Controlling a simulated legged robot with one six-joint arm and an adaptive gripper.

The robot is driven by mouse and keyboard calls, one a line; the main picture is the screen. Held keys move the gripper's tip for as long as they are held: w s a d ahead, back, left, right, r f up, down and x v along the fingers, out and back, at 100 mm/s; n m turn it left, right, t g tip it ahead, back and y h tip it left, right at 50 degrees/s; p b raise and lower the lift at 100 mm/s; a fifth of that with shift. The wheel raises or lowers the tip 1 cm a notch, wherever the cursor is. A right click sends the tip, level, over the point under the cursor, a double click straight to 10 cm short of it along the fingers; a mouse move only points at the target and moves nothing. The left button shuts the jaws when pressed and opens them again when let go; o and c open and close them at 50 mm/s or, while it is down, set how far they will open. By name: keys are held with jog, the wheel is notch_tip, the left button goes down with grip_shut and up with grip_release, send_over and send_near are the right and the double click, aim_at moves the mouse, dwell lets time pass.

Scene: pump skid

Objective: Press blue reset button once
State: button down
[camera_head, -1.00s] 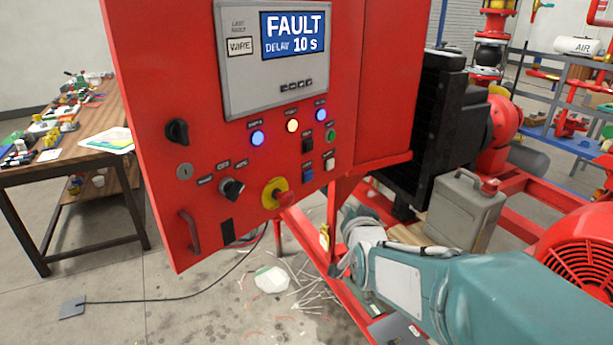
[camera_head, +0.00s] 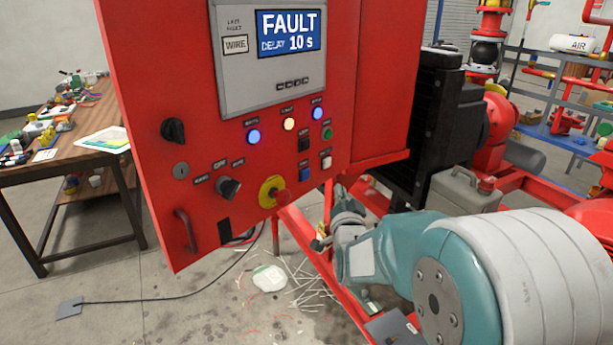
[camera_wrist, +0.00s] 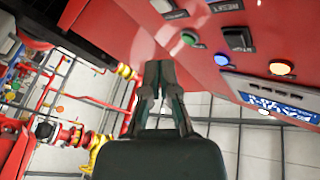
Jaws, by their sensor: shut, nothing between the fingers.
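The red control panel (camera_head: 155,80) faces me. Its blue square button (camera_head: 305,174) sits low on the right side, under a black button (camera_head: 304,145) and left of a white button (camera_head: 326,162). In the wrist view the RESET label (camera_wrist: 230,5) shows at the top edge; the button beyond it is almost wholly out of frame. My gripper (camera_wrist: 160,68) is shut and empty, in front of the panel near its edge, beside the green button (camera_wrist: 190,37). In the head view the end of my arm is low, right of the panel, its fingertips unclear.
The screen (camera_head: 289,33) reads FAULT, DELAY 10 s. Blue and white lamps are lit. A red emergency stop (camera_head: 280,198) on a yellow ring and a selector knob (camera_head: 229,188) are nearby. A red frame rail and grey can (camera_head: 462,190) stand right of the panel.

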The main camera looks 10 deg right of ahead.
aim_at(310, 173)
jog(key=w+a, duration=0.4)
jog(key=w, duration=0.1)
jog(key=shift+w+a, duration=0.25)
jog(key=shift+a, duration=0.05)
dwell(1.3)
jog(key=shift+w+a+r, duration=0.1)
jog(key=shift+w+a, duration=0.1)
jog(key=shift+w, duration=0.05)
jog(key=shift+w+a, duration=0.25)
jog(key=shift+w, duration=0.1)
dwell(0.8)
jog(key=shift+s+d, duration=0.5)
jog(key=shift+s, duration=0.15)
jog(key=s+d, duration=0.1)
jog(key=s, duration=0.1)
jog(key=s+d, duration=0.2)
jog(key=shift+d, duration=0.1)
dwell(0.6)
